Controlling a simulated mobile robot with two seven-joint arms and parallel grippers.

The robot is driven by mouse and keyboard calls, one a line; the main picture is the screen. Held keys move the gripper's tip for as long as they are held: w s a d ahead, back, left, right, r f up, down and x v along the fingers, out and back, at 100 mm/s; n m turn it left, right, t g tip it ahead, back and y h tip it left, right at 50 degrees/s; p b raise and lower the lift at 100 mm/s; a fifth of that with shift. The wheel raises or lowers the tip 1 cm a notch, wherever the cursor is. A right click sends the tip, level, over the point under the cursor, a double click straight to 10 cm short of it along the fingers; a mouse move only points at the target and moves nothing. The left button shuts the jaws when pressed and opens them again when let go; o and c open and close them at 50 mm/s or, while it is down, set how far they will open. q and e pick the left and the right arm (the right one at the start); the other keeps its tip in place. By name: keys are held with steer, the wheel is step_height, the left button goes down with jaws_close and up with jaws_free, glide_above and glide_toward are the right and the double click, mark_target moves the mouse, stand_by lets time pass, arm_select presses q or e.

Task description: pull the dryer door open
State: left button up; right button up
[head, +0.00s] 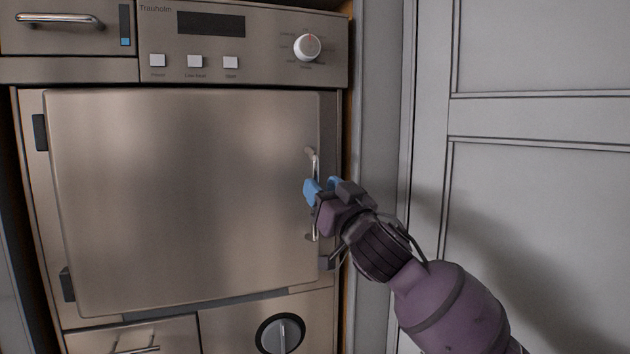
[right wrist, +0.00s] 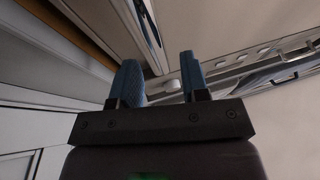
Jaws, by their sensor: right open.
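The dryer door (head: 180,190) is a large brushed-metal panel with dark hinges on its left side. It appears shut against the dryer front. Its upright metal handle (head: 315,160) is near the door's right edge. My right gripper (head: 321,186) is at the handle's middle, with its blue fingers apart. The fingers and wrist hide part of the handle, and I cannot tell whether the bar lies between them. In the right wrist view the open gripper (right wrist: 160,78) shows both blue fingers close to the door front. My left gripper is not in view.
Above the door is a control panel (head: 265,50) with buttons and a white knob (head: 307,47). Below are a small drawer (head: 175,335) and a round dial (head: 280,334). A grey panelled surface (head: 540,200) stands close on the right, beside my right arm.

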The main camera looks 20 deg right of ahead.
steer(key=shift+x, duration=1.65)
jaws_close()
